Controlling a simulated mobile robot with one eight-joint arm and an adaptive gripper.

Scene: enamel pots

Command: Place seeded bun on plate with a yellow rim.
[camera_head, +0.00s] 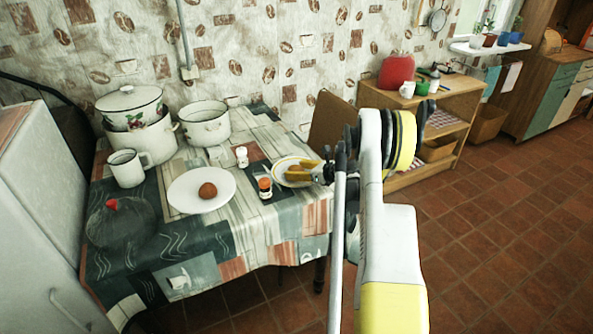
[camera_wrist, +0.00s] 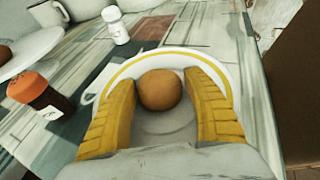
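A round brown bun (camera_wrist: 160,90) is on the plate with a yellow rim (camera_wrist: 222,57), between my fingertips in the wrist view. I cannot make out seeds on it. My gripper (camera_wrist: 160,88) is open around this bun, with a narrow gap at each side. In the head view my gripper (camera_head: 300,169) is low over the yellow-rimmed plate (camera_head: 281,162) at the table's right side, and hides much of it. A second brown bun (camera_head: 208,190) sits on a plain white plate (camera_head: 184,203) to the left; its edge also shows in the wrist view (camera_wrist: 5,54).
An orange-capped shaker (camera_head: 265,188) stands between the two plates, and a white shaker (camera_head: 242,156) stands behind. Pots (camera_head: 205,124), a mug (camera_head: 127,168) and a dark glass lid (camera_head: 120,222) fill the left side. A chair back (camera_head: 330,122) is beyond the plate.

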